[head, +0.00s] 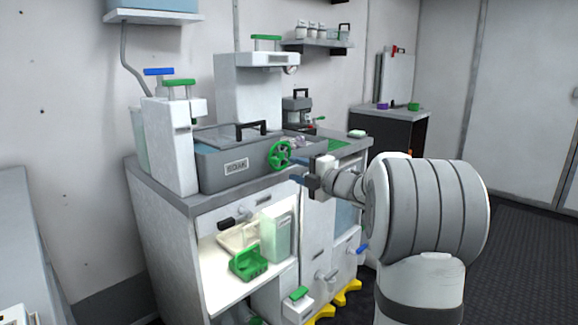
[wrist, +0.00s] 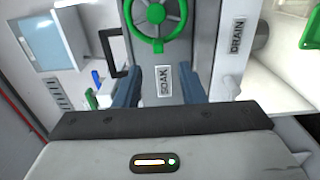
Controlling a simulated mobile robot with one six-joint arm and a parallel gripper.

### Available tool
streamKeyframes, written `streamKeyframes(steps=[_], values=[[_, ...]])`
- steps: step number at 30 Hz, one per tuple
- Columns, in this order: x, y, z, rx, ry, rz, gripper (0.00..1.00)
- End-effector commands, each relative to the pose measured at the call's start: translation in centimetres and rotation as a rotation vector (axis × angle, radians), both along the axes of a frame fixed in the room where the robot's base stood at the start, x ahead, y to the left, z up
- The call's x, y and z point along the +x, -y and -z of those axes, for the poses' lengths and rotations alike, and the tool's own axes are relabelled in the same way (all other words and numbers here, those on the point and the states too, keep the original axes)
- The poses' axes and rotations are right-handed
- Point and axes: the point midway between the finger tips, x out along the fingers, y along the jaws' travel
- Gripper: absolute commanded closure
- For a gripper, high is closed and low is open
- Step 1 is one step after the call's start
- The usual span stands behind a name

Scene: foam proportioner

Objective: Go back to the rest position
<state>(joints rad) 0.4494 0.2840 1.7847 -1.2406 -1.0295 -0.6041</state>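My gripper (head: 300,180) is held out in front of the right end of the counter in the head view. In the wrist view its two blue fingers (wrist: 161,78) stand apart, with nothing between them. A green handwheel (head: 279,155) is just beyond the gripper, on the front of the grey tank. It also shows in the wrist view (wrist: 158,22), past the fingertips and not gripped. A SOAK label (wrist: 164,80) lies on the surface behind the gap between the fingers. My forearm hides part of the cabinet's right side.
A grey tank (head: 225,178) with a clear lid sits on the counter, beside a white dispenser (head: 170,145). A dark cabinet (head: 395,130) stands behind at right. The dark floor (head: 520,255) at right is clear.

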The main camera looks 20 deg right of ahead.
Motion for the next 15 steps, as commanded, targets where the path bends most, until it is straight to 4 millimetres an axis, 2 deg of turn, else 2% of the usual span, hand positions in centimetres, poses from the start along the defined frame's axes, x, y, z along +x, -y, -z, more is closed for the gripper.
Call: streamKeyframes(steps=[13,15], values=[[-0.17,0.04,-0.04,0.0,0.0,-0.001,0.64],[-0.19,-0.01,-0.61,0.007,-0.005,0.012,0.64]])
